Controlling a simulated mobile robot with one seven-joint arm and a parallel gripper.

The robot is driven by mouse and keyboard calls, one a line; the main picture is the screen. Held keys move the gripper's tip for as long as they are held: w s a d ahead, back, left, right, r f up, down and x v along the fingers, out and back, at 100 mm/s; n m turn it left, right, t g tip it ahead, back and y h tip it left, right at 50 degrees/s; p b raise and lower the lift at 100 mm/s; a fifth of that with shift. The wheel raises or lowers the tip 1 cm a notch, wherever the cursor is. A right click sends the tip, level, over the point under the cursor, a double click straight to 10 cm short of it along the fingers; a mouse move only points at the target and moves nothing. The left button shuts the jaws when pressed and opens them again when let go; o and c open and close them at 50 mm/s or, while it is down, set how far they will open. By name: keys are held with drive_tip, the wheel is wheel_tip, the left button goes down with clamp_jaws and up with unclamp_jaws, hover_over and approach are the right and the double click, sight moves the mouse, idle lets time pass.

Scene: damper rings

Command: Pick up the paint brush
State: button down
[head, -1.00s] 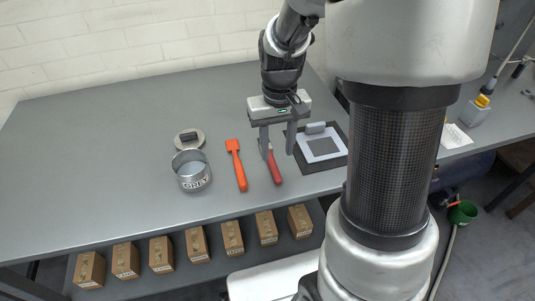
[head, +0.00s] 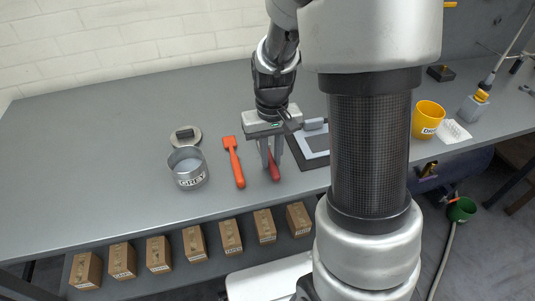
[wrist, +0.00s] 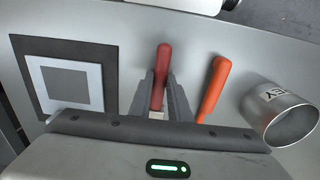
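A tool with a dark red handle (head: 273,170) lies on the grey bench; its pale neck shows in the wrist view, but its head is hidden by my gripper, so I cannot tell if it is a brush. My gripper (head: 271,163) points down over it. In the wrist view its fingers (wrist: 161,92) stand close on both sides of the red handle (wrist: 161,62) and appear to touch it. An all-orange tool with a flat, wide head (head: 234,162) lies just left of it; its handle (wrist: 214,88) shows right of my fingers in the wrist view.
An open tin marked GREY (head: 188,169) and its lid (head: 185,136) stand to the left. A dark mat with a pale framed square (head: 312,147) lies right of my gripper. A yellow pot (head: 428,119) stands farther right. Several small boxes sit on a lower shelf. The bench's left is clear.

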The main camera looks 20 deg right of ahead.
sight(271, 161)
wheel_tip(271, 161, up, 10)
drive_tip(key=p, duration=0.2)
idle(0.4)
idle(0.6)
drive_tip(key=w, duration=0.1)
drive_tip(key=w+a, duration=0.1)
drive_tip(key=w, duration=0.1)
drive_tip(key=w+a, duration=0.1)
drive_tip(key=w, duration=0.1)
